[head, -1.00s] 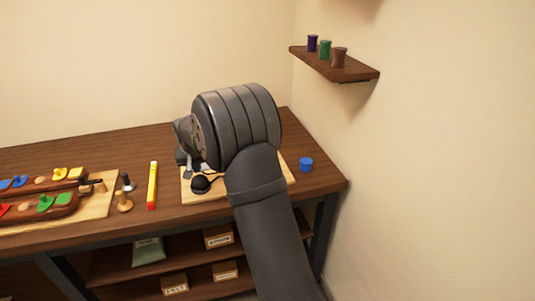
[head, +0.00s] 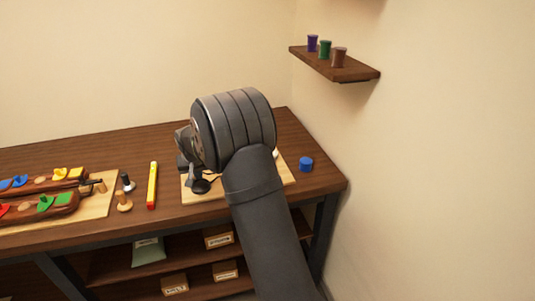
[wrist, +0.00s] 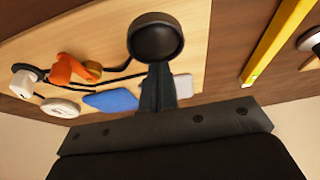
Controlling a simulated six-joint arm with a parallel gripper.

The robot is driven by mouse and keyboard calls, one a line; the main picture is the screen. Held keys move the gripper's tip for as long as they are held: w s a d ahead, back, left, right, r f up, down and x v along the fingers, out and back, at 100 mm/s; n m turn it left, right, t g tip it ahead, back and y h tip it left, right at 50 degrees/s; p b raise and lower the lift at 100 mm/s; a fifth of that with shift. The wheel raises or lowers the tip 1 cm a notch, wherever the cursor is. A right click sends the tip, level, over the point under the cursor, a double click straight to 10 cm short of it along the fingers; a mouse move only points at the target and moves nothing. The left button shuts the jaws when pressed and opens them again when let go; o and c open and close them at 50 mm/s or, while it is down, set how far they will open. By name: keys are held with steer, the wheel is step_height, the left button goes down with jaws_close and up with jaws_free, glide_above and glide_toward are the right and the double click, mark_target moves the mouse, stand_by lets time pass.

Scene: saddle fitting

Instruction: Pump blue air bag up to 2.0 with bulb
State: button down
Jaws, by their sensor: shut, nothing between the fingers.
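The black bulb (wrist: 155,40) is on the pale board, at the top middle of the wrist view; in the head view it (head: 200,187) shows just below my wrist. My gripper (wrist: 157,76) is shut and empty, its fingertips at the bulb's near edge in the wrist view; I cannot tell whether they touch it. The blue air bag (wrist: 111,100) lies flat left of the fingers, partly hidden by my gripper. A round white disc (wrist: 61,107), maybe the gauge, lies left of the bag; no reading is legible. My arm hides most of the board in the head view.
An orange piece (wrist: 73,69) and a white piece (wrist: 23,82) sit near black tubing on the board (wrist: 190,45). A light grey pad (wrist: 182,87) lies right of the fingers. A yellow level (head: 152,185) lies left of the board, a blue cup (head: 306,164) right.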

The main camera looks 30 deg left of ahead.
steer(key=shift+r, duration=1.55)
steer(key=shift+f, duration=0.15)
steer(key=shift+f, duration=1.45)
steer(key=shift+r, duration=1.6)
step_height(320, 180, up, 5)
